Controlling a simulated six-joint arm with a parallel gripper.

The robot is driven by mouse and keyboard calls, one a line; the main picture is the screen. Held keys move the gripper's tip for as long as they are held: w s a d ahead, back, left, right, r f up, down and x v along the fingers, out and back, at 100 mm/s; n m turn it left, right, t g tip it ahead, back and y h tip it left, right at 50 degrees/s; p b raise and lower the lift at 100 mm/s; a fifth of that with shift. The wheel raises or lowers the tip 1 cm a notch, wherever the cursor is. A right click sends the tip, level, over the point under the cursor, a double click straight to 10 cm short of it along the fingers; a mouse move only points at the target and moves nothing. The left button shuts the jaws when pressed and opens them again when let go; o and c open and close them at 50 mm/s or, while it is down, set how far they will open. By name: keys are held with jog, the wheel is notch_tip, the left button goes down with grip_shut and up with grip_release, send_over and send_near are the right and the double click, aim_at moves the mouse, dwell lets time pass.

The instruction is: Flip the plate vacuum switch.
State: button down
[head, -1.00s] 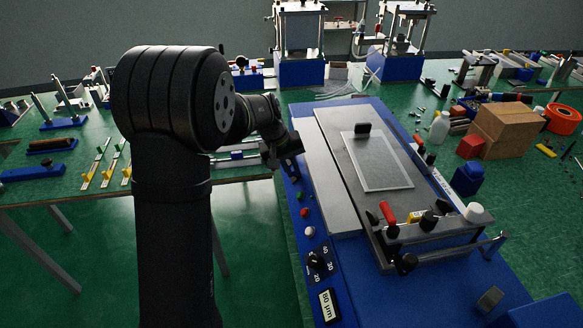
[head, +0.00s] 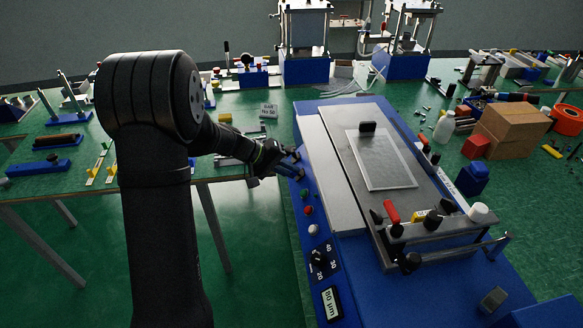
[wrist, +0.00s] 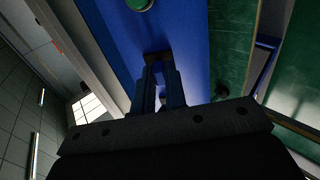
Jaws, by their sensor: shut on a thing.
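The plate vacuum switch (wrist: 157,57) is a small dark toggle on the blue side of the coating machine in the wrist view. My gripper (wrist: 159,72) is shut on it, with the fingertips on either side of the toggle. In the head view my gripper (head: 298,165) is at the left edge of the machine's blue base (head: 463,291), above the column of round buttons. The switch cannot be made out there. Which way it is set cannot be told.
A green button (wrist: 138,4) is close to the switch. A red button (head: 308,210), a white button (head: 313,229), a black dial (head: 319,259) and a display (head: 331,302) line the base's left side. The machine's plate (head: 384,165) is to the right. A gap separates the machine from the left table.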

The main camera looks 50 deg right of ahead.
jog(key=shift+w+a+f+g+h, duration=0.15)
jog(key=shift+f+g+h, duration=0.15)
jog(key=shift+g+h, duration=0.35)
jog(key=shift+w+a+f+g+h, duration=0.15)
jog(key=shift+f+g+h, duration=0.15)
jog(key=shift+g+h, duration=0.35)
jog(key=c, duration=1.7)
grip_release()
jog(key=shift+c, duration=0.2)
jog(key=v, duration=1.7)
jog(key=shift+f, duration=0.15)
jog(key=shift+w+a, duration=0.15)
jog(key=x, duration=1.7)
jog(key=shift+s+d, duration=0.2)
